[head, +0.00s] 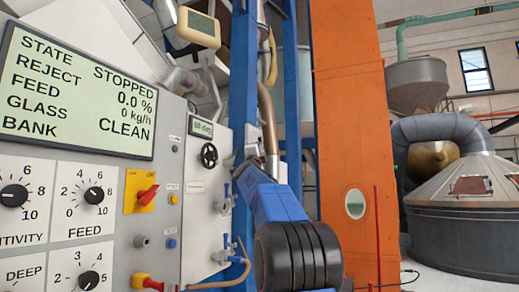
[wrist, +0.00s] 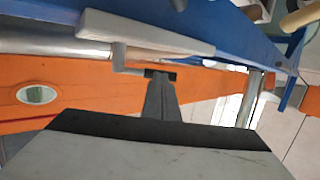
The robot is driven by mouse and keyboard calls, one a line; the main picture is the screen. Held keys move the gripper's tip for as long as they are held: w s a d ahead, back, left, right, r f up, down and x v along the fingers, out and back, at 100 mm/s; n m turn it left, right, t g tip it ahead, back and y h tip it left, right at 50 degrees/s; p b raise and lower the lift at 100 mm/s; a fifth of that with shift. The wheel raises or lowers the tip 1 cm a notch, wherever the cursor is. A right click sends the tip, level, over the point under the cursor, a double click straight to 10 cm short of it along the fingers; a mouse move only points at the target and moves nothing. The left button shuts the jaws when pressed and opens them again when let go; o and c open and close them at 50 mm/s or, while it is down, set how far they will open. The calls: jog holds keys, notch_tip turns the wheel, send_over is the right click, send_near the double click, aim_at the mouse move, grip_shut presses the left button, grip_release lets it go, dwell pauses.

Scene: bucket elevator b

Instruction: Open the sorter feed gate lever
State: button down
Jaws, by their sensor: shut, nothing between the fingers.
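A pale grey bar (wrist: 145,30) with a short stem crosses the upper part of the wrist view, in front of a metal pipe and a blue post; it looks like the feed gate lever, but no label shows there. My gripper (wrist: 160,75) is shut and empty, its tips close below the bar and beside the end of its stem. I cannot tell whether they touch. In the head view my gripper (head: 249,160) is small, at the blue post beside the brown pipe. My own blue arm hides part of that area, and the lever is not clear there.
The control panel's display (head: 78,88) at left reads STOPPED, feed 0 kg/h. An orange column (head: 345,100) stands close at right.

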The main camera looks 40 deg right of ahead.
jog(key=shift+r, duration=0.15)
jog(key=shift+s+d+f+x, duration=0.15)
jog(key=shift+s+d+x, duration=0.1)
jog(key=shift+x, duration=1.3)
jog(key=shift+s+d+f+x, duration=0.15)
jog(key=shift+d+x, duration=0.1)
jog(key=shift+x, duration=1.3)
jog(key=shift+s+d+f+x, duration=0.1)
jog(key=shift+s+d+x, duration=0.2)
jog(key=shift+x, duration=1.25)
jog(key=s+a+r, duration=0.7)
jog(key=a, duration=0.2)
jog(key=shift+a, duration=0.4)
jog(key=shift+s, duration=0.1)
